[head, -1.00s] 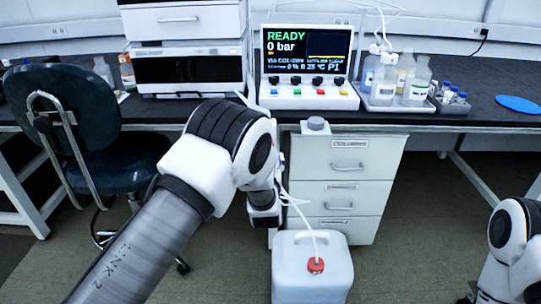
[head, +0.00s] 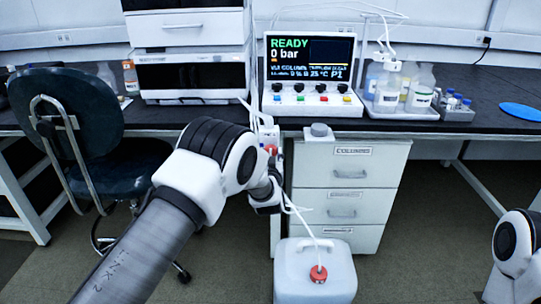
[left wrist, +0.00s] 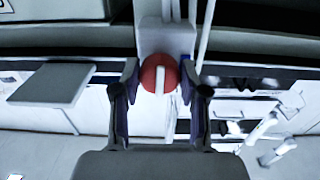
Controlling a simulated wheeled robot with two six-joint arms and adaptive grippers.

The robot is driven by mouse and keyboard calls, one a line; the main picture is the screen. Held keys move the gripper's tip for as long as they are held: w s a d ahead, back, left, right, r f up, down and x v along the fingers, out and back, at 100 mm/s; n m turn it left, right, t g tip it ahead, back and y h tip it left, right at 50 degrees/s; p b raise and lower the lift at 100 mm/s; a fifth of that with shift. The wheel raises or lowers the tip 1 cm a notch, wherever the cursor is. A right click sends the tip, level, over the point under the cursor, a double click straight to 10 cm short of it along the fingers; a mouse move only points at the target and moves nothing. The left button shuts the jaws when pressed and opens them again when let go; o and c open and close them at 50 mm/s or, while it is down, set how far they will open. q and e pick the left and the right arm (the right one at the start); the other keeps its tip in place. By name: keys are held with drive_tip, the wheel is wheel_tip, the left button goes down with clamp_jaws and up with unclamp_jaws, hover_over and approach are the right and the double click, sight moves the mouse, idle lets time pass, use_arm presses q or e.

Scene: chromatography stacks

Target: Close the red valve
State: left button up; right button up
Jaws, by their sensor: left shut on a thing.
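The red valve (left wrist: 160,74) is a round red knob with a pale bar across its face, upright in the left wrist view. It sits on a white block (left wrist: 166,40) under the bench edge. In the head view a small part of the valve (head: 271,149) shows just above my left arm. My left gripper (left wrist: 159,79) has one finger on each side of the knob and is shut on it. In the head view my left arm partly hides the gripper and valve. My right gripper is out of view; only part of my right arm shows at lower right.
A drawer cabinet (head: 366,190) stands right of the valve. A white jug (head: 295,285) with a red cap stands on the floor below, with thin tubing. A chair (head: 68,125) is at left. The control panel (head: 300,112) on the bench reads READY, 0 bar.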

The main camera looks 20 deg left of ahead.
use_arm(q)
drive_tip(key=shift+m, duration=0.3)
drive_tip(key=m+p, duration=0.1)
drive_tip(key=m, duration=0.2)
drive_tip(key=shift+p, duration=0.3)
drive_tip(key=m+p, duration=0.1)
drive_tip(key=m, duration=0.3)
drive_tip(key=shift+a+m, duration=0.1)
drive_tip(key=shift+m, duration=0.3)
drive_tip(key=m+p, duration=0.1)
drive_tip(key=m, duration=0.3)
drive_tip(key=shift+r+m, duration=0.1)
drive_tip(key=shift+m, duration=0.2)
drive_tip(key=m, duration=0.4)
drive_tip(key=shift+m+p, duration=0.35)
drive_tip(key=shift+m, duration=0.05)
drive_tip(key=o, duration=1.1)
drive_tip(key=shift+o, duration=0.2)
